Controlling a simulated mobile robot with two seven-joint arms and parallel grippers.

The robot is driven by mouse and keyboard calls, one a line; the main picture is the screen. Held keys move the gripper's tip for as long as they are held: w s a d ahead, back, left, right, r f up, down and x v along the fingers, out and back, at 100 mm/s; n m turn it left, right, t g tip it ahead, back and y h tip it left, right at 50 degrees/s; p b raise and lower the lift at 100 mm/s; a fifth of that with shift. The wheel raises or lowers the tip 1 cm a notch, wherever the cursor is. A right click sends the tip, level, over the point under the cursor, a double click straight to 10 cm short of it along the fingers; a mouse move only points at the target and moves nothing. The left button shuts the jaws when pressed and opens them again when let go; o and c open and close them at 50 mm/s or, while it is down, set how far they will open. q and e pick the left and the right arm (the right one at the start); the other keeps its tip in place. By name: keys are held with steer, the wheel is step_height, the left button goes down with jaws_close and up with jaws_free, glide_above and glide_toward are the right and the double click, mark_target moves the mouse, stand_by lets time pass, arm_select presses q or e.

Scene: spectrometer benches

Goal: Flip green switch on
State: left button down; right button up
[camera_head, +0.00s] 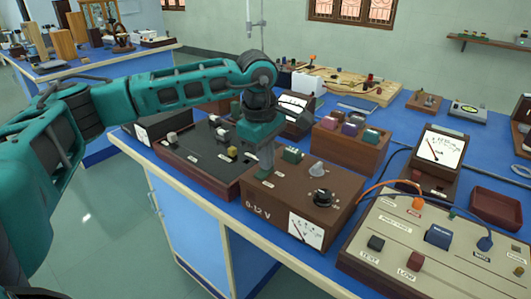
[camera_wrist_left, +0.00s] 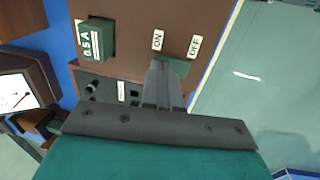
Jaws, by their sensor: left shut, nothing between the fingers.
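The green switch (camera_wrist_left: 180,66) shows in the left wrist view as a small green strip beside the ON and OFF labels. My left gripper (camera_wrist_left: 165,70) is shut and empty, with its fingertips at the switch and hiding part of it. Whether they touch it, and which way it is tipped, I cannot tell. My right gripper is not in view.
A green 0.5 A block (camera_head: 292,155), a clear dome (camera_head: 316,169) and a black knob (camera_head: 322,197) stand on the same box. A dark switch panel (camera_head: 200,155) lies to its left and a beige panel (camera_head: 405,240) to its right. The floor is open beyond the bench edge.

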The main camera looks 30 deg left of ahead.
arm_select(q)
steer(key=shift+w+f, duration=0.1)
steer(key=shift+f, duration=0.2)
steer(key=shift+s, duration=0.3)
steer(key=shift+s+r, duration=0.1)
steer(key=shift+s, duration=0.45)
steer(key=shift+r, duration=0.1)
